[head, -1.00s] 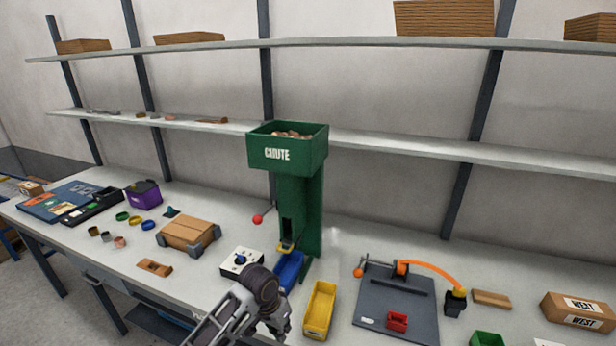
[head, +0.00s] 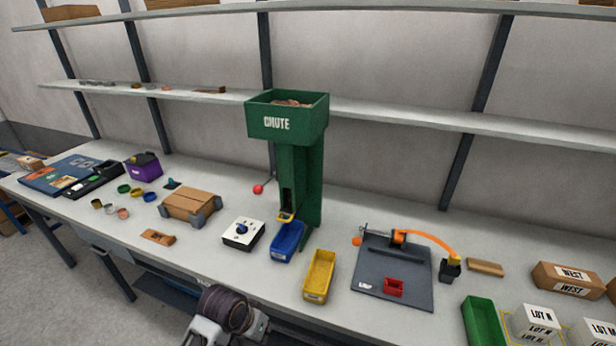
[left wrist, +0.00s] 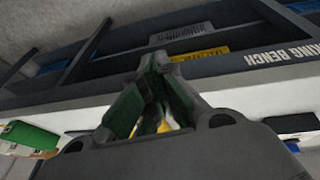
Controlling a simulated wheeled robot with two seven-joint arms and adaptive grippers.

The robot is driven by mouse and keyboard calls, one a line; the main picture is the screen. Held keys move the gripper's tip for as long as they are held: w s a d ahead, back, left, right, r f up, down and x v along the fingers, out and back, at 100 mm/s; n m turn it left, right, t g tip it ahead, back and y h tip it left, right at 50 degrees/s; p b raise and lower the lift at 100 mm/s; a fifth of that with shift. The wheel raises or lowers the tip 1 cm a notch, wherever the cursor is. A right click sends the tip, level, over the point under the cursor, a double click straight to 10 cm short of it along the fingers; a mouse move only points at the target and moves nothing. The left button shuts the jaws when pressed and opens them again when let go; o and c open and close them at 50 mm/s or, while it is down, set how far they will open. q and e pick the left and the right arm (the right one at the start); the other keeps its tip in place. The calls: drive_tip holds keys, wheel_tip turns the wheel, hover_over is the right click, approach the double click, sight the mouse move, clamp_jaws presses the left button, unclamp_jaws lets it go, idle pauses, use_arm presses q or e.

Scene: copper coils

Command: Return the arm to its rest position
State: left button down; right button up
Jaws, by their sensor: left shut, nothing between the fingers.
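My left arm comes in at the bottom of the head view, its dark rounded wrist (head: 226,306) in front of the bench's front edge. The fingertips do not show clearly there. In the left wrist view my left gripper (left wrist: 158,62) is shut and empty, with the bench front beyond it. My right gripper is not in view.
The bench (head: 215,272) holds a green chute (head: 300,180), a blue bin (head: 288,240), a yellow bin (head: 319,276), a white control box (head: 243,233) and a grey board (head: 392,272). A green tray (head: 482,322) stands front right. Shelves (head: 400,116) run behind.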

use_arm(q)
drive_tip(key=shift+s+a+r+n+t+y, duration=0.5)
drive_tip(key=shift+s+a+r+n+y, duration=0.55)
drive_tip(key=shift+s+a, duration=3.9)
wheel_tip(320, 180, down, 34)
drive_tip(key=s+g, duration=0.1)
drive_tip(key=s, duration=0.1)
drive_tip(key=s+a+f, duration=0.2)
drive_tip(key=s+f, duration=0.7)
drive_tip(key=s, duration=0.2)
drive_tip(key=s+a+f+g, duration=0.1)
drive_tip(key=s+a+f, duration=0.1)
drive_tip(key=s+f, duration=0.8)
drive_tip(key=shift+s+a+m+g, duration=0.25)
drive_tip(key=shift+s+m+g, duration=0.1)
drive_tip(key=shift+s, duration=0.25)
